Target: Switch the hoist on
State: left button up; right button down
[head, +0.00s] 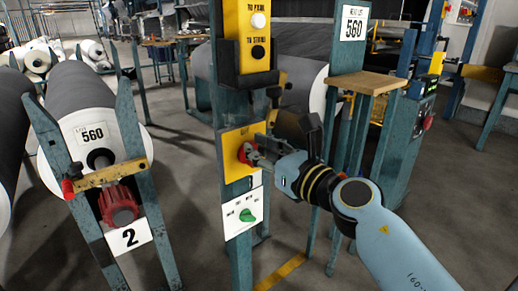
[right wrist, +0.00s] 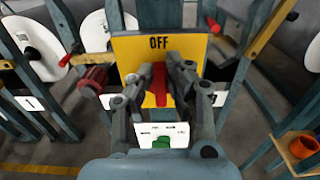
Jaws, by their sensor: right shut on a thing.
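The switch is a red handle (head: 243,154) on a yellow plate (head: 233,139), fixed to a teal post in the middle of the head view. In the right wrist view the plate (right wrist: 127,48) reads OFF at the top, and the red handle (right wrist: 159,84) stands roughly upright below that word. My right gripper (head: 251,152) reaches in from the right and is shut on the red handle, one finger on each side of it. The fingers hide part of the handle and plate. My left gripper is not in view.
A white panel with a green knob (head: 247,215) sits just below the yellow plate. A yellow button box (head: 257,40) is above it. A wooden shelf (head: 366,83) stands to the right. Large rolls with a stand marked 2 (head: 130,237) are at the left.

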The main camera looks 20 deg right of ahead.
pick_arm(q)
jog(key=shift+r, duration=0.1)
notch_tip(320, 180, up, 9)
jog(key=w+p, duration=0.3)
jog(key=p, duration=0.6)
pick_arm(e)
jog(key=shift+w+d+f+m, duration=0.15)
jog(key=shift+d+f+m, duration=0.3)
jog(key=shift+m, duration=2.55)
jog(key=shift+w+d+f+m, duration=0.15)
jog(key=shift+d+f+m, duration=0.3)
jog(key=shift+m, duration=2.55)
jog(key=shift+w+d+f+m, duration=0.15)
jog(key=shift+d+f+m, duration=0.3)
jog(key=shift+m, duration=2.55)
jog(key=c, duration=1.3)
grip_release()
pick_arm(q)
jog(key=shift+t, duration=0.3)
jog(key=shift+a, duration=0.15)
pick_arm(e)
jog(key=shift+s, duration=0.1)
